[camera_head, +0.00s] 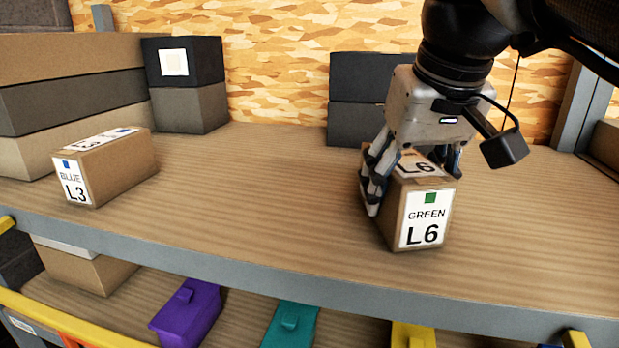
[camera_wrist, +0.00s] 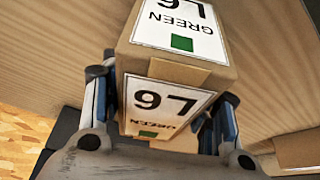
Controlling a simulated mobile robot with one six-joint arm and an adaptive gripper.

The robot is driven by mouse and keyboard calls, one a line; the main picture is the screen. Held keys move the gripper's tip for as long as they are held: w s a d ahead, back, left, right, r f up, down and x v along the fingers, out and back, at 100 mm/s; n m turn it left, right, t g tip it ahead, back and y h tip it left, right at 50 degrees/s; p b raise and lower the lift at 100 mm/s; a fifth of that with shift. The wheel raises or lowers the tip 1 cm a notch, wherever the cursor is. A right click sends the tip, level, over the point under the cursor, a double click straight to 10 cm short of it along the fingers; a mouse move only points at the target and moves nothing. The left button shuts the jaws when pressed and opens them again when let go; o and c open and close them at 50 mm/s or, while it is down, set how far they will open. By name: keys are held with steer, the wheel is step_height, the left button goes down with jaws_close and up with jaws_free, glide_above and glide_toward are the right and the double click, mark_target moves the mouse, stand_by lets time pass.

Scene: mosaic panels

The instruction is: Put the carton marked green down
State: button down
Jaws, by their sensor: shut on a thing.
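The carton marked green (camera_head: 423,228) is a brown box with white labels reading GREEN L6 and a green square. It is at the right of the wooden shelf board in the head view, and I cannot tell whether its base touches the board. My gripper (camera_head: 412,178) comes from above and is shut on it, one finger on each side. The carton's far side is hidden.
A carton marked BLUE L3 (camera_head: 120,172) stands on the shelf board (camera_head: 270,195) at the left. Dark and grey boxes (camera_head: 190,105) stand behind it, and more dark boxes (camera_head: 352,122) stand behind my gripper. The board between the two cartons is clear. Coloured bins (camera_head: 187,310) sit below.

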steer(key=c, duration=0.5)
jaws_free()
steer(key=shift+f, duration=0.1)
